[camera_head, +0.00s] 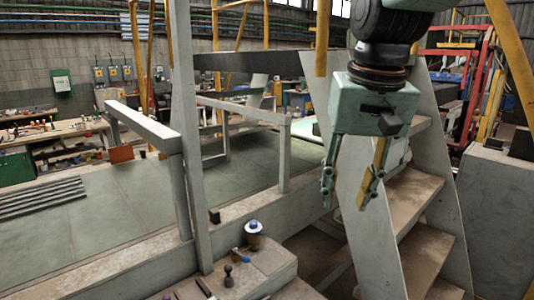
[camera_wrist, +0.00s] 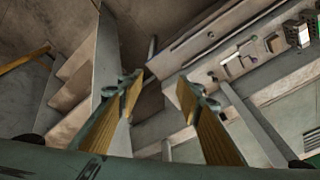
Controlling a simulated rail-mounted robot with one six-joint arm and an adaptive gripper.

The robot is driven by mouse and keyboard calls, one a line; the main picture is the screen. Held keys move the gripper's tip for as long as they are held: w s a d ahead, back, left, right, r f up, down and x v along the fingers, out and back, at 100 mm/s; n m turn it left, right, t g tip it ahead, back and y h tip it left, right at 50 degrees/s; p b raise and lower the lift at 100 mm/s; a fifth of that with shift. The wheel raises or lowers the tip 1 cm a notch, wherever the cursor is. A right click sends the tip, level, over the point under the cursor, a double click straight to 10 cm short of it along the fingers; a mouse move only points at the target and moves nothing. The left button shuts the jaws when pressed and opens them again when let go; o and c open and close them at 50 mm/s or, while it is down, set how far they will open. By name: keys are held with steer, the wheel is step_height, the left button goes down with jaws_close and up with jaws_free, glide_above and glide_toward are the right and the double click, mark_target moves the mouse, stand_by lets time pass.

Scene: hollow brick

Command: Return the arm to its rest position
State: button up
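My gripper (camera_head: 347,190) hangs at the upper right of the head view, pointing down in front of the grey metal stairs. Its two fingers are apart, with nothing between them. In the wrist view the two fingers of my gripper (camera_wrist: 158,98) also stand apart, with yellow inner faces and an empty gap. The dark wrist and teal gripper body show above the fingers in the head view. The rest of the arm is cut off at the top edge.
The stairs (camera_head: 415,195) rise close behind and right of my gripper. A grey ledge (camera_head: 258,258) at the bottom holds a blue-and-white spool (camera_head: 253,228) and small items. Grey railings (camera_head: 180,120) and yellow posts (camera_head: 322,40) stand around. A workbench (camera_head: 60,132) is far left.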

steer(key=s+d+f+b, duration=0.1)
steer(key=s+f, duration=0.1)
steer(key=s, duration=0.6)
steer(key=s+d+f+t+b, duration=0.1)
steer(key=s+d+f, duration=0.1)
steer(key=s, duration=0.6)
steer(key=s+d+f+b, duration=0.1)
steer(key=s+f, duration=0.3)
steer(key=s, duration=0.4)
steer(key=shift+s+d+f+n+b, duration=0.2)
steer(key=shift+s+d+n+b, duration=0.1)
steer(key=shift+d+n, duration=0.15)
